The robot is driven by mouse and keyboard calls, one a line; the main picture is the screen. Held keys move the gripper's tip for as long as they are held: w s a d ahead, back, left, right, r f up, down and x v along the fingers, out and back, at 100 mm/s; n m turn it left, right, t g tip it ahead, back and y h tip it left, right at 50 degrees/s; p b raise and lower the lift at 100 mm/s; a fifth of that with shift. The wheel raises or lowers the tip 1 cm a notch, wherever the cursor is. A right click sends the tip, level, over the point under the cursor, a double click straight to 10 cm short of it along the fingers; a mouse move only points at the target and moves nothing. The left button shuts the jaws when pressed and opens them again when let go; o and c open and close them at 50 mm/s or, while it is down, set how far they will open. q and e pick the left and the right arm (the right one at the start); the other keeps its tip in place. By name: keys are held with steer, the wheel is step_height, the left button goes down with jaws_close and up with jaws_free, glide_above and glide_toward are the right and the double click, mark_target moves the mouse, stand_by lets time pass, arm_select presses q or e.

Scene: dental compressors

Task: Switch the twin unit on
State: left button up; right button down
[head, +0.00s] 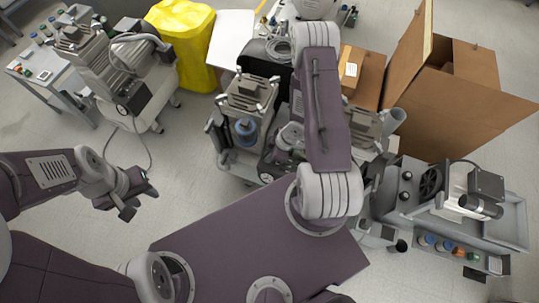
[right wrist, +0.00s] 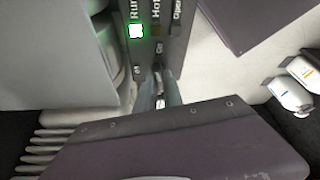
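The twin unit (head: 250,95), a grey machine with ribbed metal heads, stands at the centre of the head view, partly covered by my right arm. In the right wrist view its dark control panel (right wrist: 157,30) shows a lit green lamp (right wrist: 136,31) beside "Run", with further labels to the right. My right gripper (right wrist: 159,82) is at the panel's lower edge, its fingers close together at a small switch, which they mostly hide. I cannot make out the lever's position or contact. My left gripper (head: 138,199) is open and empty, away from the units.
Cardboard boxes (head: 440,90) are at the back right. A unit on a grey cart (head: 510,225) stands at right. Floor around my left gripper is clear.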

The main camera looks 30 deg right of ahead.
steer(key=shift+s+a+f+m+b, duration=0.1)
steer(key=shift+m+b, duration=0.2)
steer(key=shift+m, duration=0.4)
steer(key=shift+m+t+h, duration=0.4)
steer(key=shift+m, duration=0.4)
steer(key=c, duration=1.5)
jaws_free()
steer(key=shift+o, duration=0.2)
